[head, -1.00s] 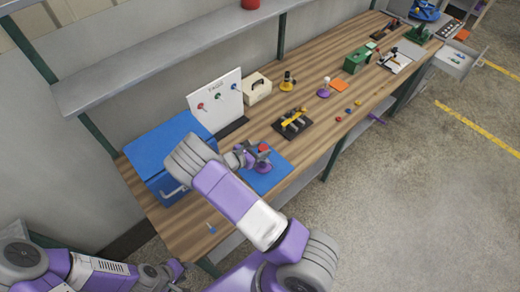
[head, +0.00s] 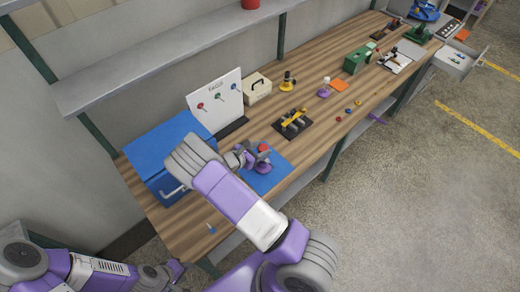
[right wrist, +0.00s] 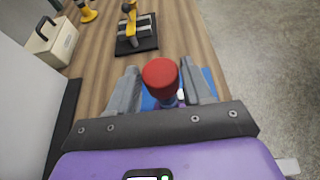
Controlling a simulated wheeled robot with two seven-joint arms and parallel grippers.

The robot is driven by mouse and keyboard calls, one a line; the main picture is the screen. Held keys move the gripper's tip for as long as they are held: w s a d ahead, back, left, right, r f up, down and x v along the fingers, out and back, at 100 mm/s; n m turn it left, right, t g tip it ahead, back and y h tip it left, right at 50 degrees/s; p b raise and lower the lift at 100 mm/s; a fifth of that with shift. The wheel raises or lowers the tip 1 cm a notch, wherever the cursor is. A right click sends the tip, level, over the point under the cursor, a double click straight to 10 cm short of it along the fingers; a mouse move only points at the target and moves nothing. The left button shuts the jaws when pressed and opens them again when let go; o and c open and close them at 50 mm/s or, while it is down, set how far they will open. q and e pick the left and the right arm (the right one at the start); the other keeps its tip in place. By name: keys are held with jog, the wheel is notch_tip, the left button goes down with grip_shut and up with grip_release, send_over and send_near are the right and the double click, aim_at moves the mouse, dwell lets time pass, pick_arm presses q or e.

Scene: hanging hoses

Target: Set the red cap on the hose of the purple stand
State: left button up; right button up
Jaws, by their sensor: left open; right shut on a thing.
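The red cap (head: 264,148) is at my right gripper (head: 252,156), above the blue mat (head: 280,176). In the right wrist view the red cap (right wrist: 160,76) shows between the two fingers of my right gripper (right wrist: 160,86). A bluish stem (right wrist: 169,101) shows under it; whether the cap is seated on it I cannot tell. A purple stand base (head: 263,168) is on the mat, directly below the cap; its hose is mostly hidden. My left gripper (head: 172,275) is low at the left, off the table, and empty.
Another purple-based stand (head: 324,91) and a yellow stand (head: 287,83) are further back. A black fixture (head: 292,123), a blue box (head: 165,150) and a white panel (head: 215,103) are near the mat. The table's front edge lies just right of the mat.

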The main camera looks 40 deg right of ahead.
jog(key=shift+f+b, duration=1.55)
jog(key=shift+f, duration=0.3)
jog(key=o, duration=1.1)
jog(key=v, duration=0.7)
jog(key=shift+a+r, duration=0.1)
jog(key=shift+a, duration=0.2)
